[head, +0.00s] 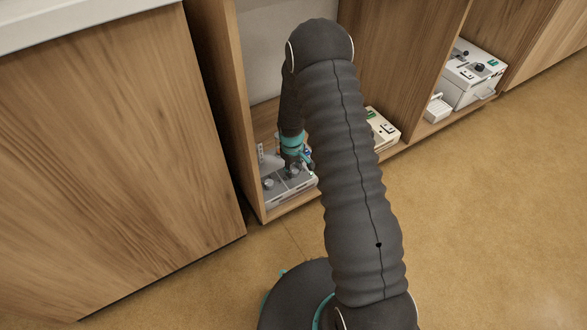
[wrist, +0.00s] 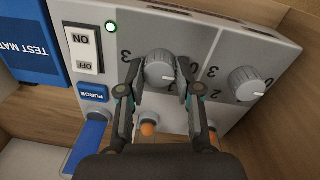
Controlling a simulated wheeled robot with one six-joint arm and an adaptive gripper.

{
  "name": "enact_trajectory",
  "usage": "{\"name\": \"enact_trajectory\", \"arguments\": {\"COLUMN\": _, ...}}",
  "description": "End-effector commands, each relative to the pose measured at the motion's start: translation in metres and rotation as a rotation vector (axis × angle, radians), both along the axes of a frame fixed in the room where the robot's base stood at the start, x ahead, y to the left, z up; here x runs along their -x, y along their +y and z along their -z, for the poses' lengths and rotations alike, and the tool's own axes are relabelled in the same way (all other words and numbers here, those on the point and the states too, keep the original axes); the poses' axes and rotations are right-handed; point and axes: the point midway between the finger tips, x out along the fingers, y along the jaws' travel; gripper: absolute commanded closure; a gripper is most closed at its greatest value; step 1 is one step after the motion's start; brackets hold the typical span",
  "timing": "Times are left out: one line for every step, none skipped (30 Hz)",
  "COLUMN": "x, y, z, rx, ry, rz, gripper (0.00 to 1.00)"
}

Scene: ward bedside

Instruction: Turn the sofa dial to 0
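A grey control unit (wrist: 120,20) has two round grey dials with numbers. The left dial (wrist: 160,70) in the wrist view has a pale pointer mark towards its lower right; several digits around it are partly covered. The right dial (wrist: 246,83) has its mark at the right. No label reading "sofa" is legible, so I cannot tell which dial is the sofa one. My gripper (wrist: 161,86) is open, its fingers on either side of the left dial; contact is not clear. In the head view the unit (head: 300,188) sits in the cabinet, my gripper (head: 301,168) over it.
Orange-tipped fittings (wrist: 148,129) are below. Cabinet walls (head: 228,95) flank the unit. Other devices (head: 473,73) stand further right; the floor (head: 480,220) is clear.

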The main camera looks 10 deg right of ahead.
Motion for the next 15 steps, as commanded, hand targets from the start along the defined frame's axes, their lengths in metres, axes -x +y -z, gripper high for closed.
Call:
{"name": "enact_trajectory", "arguments": {"x": 0.0004, "y": 0.0005, "z": 0.0003, "rx": 0.001, "ry": 0.001, "rz": -0.002, "gripper": 0.56}}
{"name": "enact_trajectory", "arguments": {"x": 0.0004, "y": 0.0005, "z": 0.0003, "rx": 0.001, "ry": 0.001, "rz": -0.002, "gripper": 0.49}}
{"name": "enact_trajectory", "arguments": {"x": 0.0003, "y": 0.0004, "z": 0.0003, "rx": 0.001, "ry": 0.001, "rz": -0.001, "gripper": 0.41}}
{"name": "enact_trajectory", "arguments": {"x": 0.0004, "y": 0.0002, "z": 0.0003, "rx": 0.001, "ry": 0.001, "rz": -0.001, "gripper": 0.41}}
{"name": "enact_trajectory", "arguments": {"x": 0.0003, "y": 0.0001, "z": 0.0003, "rx": 0.001, "ry": 0.001, "rz": -0.001, "gripper": 0.41}}
{"name": "enact_trajectory", "arguments": {"x": 0.0003, "y": -0.0001, "z": 0.0002, "rx": 0.001, "ry": 0.001, "rz": 0.000, "gripper": 0.41}}
{"name": "enact_trajectory", "arguments": {"x": 0.0002, "y": -0.0002, "z": 0.0002, "rx": 0.000, "ry": 0.000, "rz": 0.000, "gripper": 0.41}}
{"name": "enact_trajectory", "arguments": {"x": 0.0002, "y": -0.0003, "z": 0.0002, "rx": 0.000, "ry": 0.000, "rz": 0.000, "gripper": 0.41}}
{"name": "enact_trajectory", "arguments": {"x": 0.0001, "y": -0.0004, "z": 0.0002, "rx": 0.000, "ry": 0.000, "rz": 0.001, "gripper": 0.41}}
{"name": "enact_trajectory", "arguments": {"x": 0.0002, "y": -0.0005, "z": 0.0002, "rx": 0.000, "ry": 0.000, "rz": 0.001, "gripper": 0.41}}
{"name": "enact_trajectory", "arguments": {"x": 0.0001, "y": -0.0006, "z": 0.0001, "rx": 0.000, "ry": 0.000, "rz": 0.001, "gripper": 0.41}}
{"name": "enact_trajectory", "arguments": {"x": 0.0000, "y": -0.0006, "z": -0.0006, "rx": 0.000, "ry": 0.000, "rz": 0.001, "gripper": 0.41}}
{"name": "enact_trajectory", "arguments": {"x": -0.0001, "y": -0.0006, "z": -0.0015, "rx": 0.000, "ry": 0.000, "rz": 0.001, "gripper": 0.41}}
{"name": "enact_trajectory", "arguments": {"x": -0.0001, "y": -0.0005, "z": -0.0029, "rx": -0.001, "ry": -0.001, "rz": 0.001, "gripper": 0.41}}
{"name": "enact_trajectory", "arguments": {"x": -0.0004, "y": -0.0004, "z": -0.0058, "rx": 0.000, "ry": -0.001, "rz": 0.001, "gripper": 0.41}}
